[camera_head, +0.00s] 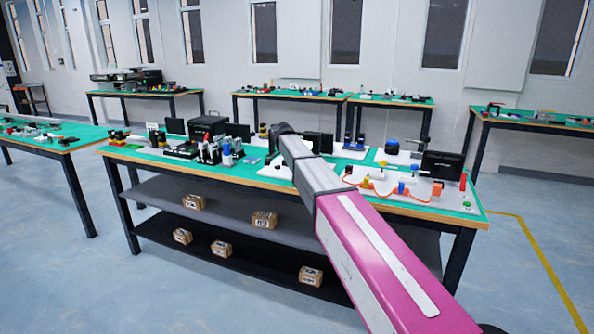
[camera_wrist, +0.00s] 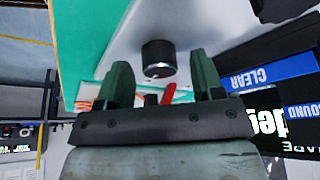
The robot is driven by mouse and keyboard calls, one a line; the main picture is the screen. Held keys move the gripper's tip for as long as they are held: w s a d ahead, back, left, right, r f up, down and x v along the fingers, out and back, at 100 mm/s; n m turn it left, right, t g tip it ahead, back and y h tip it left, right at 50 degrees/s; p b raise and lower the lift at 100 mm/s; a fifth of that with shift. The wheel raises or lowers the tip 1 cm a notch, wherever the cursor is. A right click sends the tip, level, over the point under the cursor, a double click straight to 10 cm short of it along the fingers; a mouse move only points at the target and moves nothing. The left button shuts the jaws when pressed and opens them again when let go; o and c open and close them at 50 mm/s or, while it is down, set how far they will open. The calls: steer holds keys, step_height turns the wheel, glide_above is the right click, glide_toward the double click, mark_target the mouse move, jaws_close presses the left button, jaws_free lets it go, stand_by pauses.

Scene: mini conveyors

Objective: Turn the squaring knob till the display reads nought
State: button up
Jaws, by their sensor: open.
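In the wrist view a black round knob (camera_wrist: 158,55) stands on a pale plate (camera_wrist: 130,25). My gripper (camera_wrist: 160,66) is open, with one dark green finger on either side of the knob's line. The knob shows in the gap near the fingertips, and no contact is visible. At the right edge a dark display (camera_wrist: 265,110) shows turned, cut-off lettering with "deg" and blue bands, one reading "CLEAR". I cannot make out its number. In the head view my arm reaches over the middle table, and its far end hides the knob.
The green-topped table (camera_head: 235,170) is crowded with fixtures on both sides of my arm. A black screen (camera_head: 442,165) and orange cable stand at its right end. Small boxes (camera_head: 264,220) lie on the shelves below. Other tables stand behind and at the left.

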steer(key=v, duration=1)
steer(key=shift+r, duration=0.2)
steer(key=shift+s+a, duration=0.1)
steer(key=shift+s, duration=0.1)
